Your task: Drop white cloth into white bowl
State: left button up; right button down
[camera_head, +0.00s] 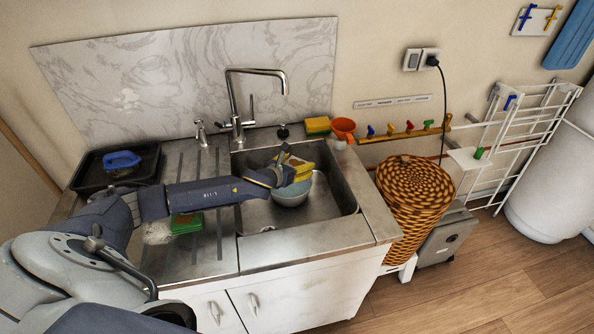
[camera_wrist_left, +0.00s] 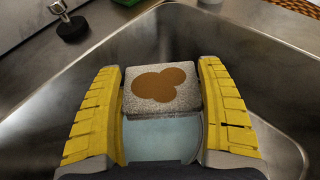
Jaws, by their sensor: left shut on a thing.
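My left gripper (camera_head: 296,168) is over the sink, at the bowl. In the left wrist view its yellow fingers (camera_wrist_left: 163,110) are shut on a pale grey-white speckled cloth (camera_wrist_left: 160,90), a thick block-like piece with a brown stain on top. The bowl (camera_head: 291,194), pale bluish white, sits in the sink basin directly below the gripper. In the left wrist view a pale blue surface, likely the bowl (camera_wrist_left: 165,140), shows between the fingers beneath the cloth. I cannot tell whether the cloth touches the bowl. My right gripper is not in view.
The steel sink (camera_head: 335,205) walls surround the bowl, with a tall faucet (camera_head: 232,100) behind. A green sponge (camera_head: 187,224) lies on the drainboard, and a black tray (camera_head: 90,172) holds a blue brush (camera_head: 122,160). A yellow sponge (camera_head: 318,125) and orange funnel (camera_head: 343,128) stand behind the sink.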

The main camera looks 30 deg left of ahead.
pick_arm(q)
jog(key=shift+f, duration=1.5)
jog(key=shift+f, duration=0.6)
jog(key=o, duration=1.2)
jog(key=shift+r, duration=0.1)
jog(key=shift+s+r, duration=0.15)
jog(key=shift+r, duration=0.45)
jog(key=v, duration=1.1)
jog(key=shift+s+r, duration=0.15)
jog(key=shift+s, duration=0.15)
